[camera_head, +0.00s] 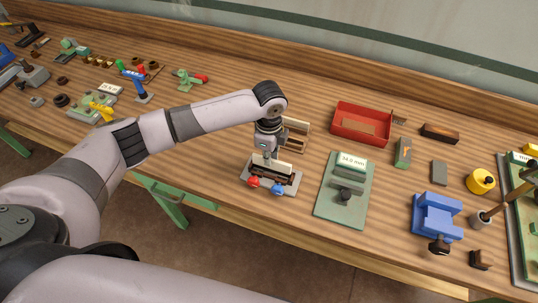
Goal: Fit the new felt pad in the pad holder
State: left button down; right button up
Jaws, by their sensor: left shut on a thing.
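The pad holder (286,188) stands near the bench's front edge. It has a grey base plate, a dark upright part, and a red knob and a blue knob at its front. My left gripper (266,154) points straight down over the holder and is shut on a thin pale piece, which looks like the felt pad (284,169). The pale piece is at the top of the dark part of the holder. I cannot tell whether it is seated or only just above. The fingertips are small and partly hidden. My right gripper is not in view.
A wooden rack (303,125) stands close behind the holder. To the right are a green gauge (335,207) reading 34.0 mm, a red tray (375,112), a blue vise (434,216) and a yellow round part (480,181). Small tools lie at the far left. Bare bench lies left of the holder.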

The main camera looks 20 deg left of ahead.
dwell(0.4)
pick_arm(q)
jog(key=shift+p, duration=0.45)
jog(key=shift+p, duration=0.4)
jog(key=shift+f+b, duration=0.9)
jog(key=shift+f, duration=1.05)
jog(key=c, duration=1.7)
grip_release()
jog(key=shift+o, duration=0.2)
